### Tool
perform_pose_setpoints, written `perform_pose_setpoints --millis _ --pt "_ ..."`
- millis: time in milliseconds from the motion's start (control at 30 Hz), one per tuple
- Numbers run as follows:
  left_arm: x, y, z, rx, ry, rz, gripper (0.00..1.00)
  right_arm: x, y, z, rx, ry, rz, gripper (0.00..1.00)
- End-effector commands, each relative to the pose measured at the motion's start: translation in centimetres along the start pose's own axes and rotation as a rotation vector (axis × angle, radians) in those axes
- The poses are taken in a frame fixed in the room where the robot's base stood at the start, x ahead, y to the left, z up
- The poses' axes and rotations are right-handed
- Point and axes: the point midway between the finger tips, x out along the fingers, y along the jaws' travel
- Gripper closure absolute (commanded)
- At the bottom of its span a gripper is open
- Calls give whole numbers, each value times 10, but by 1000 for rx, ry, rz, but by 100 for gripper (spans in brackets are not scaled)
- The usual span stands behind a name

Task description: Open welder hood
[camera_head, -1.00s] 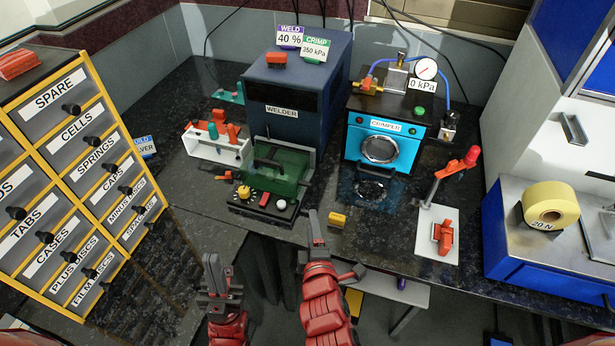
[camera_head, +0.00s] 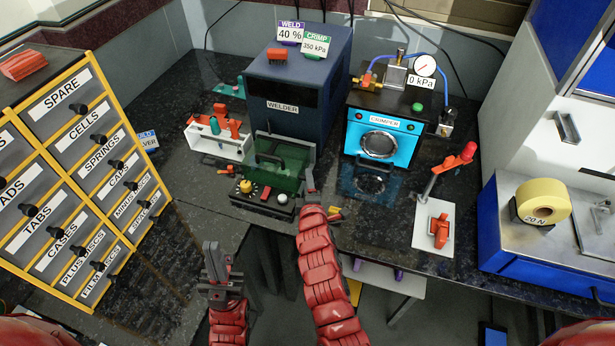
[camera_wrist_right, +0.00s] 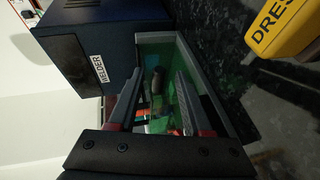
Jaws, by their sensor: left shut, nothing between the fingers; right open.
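The welder (camera_head: 300,75) is a dark blue box at the back centre of the bench. Its hood (camera_head: 278,165) is a green see-through cover at the front with a dark handle (camera_head: 272,160), and it looks closed. My right gripper (camera_head: 311,178) is at the hood's right front corner. In the right wrist view its two fingers (camera_wrist_right: 152,95) are open, with the green hood (camera_wrist_right: 165,65) ahead of and between them, and the dark handle (camera_wrist_right: 157,80) shows between the fingertips. I cannot tell contact. My left gripper (camera_head: 212,255) is shut and empty, low in front of the bench.
A knob panel (camera_head: 262,200) lies below the hood. The blue crimper (camera_head: 384,135) stands to the right, and a white stand with red tools (camera_head: 218,143) to the left. Labelled drawers (camera_head: 70,200) fill the left.

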Motion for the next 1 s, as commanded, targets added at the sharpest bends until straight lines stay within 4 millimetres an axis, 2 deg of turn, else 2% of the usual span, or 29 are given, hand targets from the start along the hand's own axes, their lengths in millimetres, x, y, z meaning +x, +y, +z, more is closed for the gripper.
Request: perform_pose_setpoints --millis 200,533,800,1000 --pt "0 0 0 0 0 0 100 17 1 -1 0 2 3 51" --pt "0 0 0 0 0 0 100 19 1 -1 -1 2 3 51" --pt "0 0 0 0 0 0 100 19 1 -1 -1 2 3 99" --pt "0 0 0 0 0 0 100 19 1 -1 -1 2 3 100"
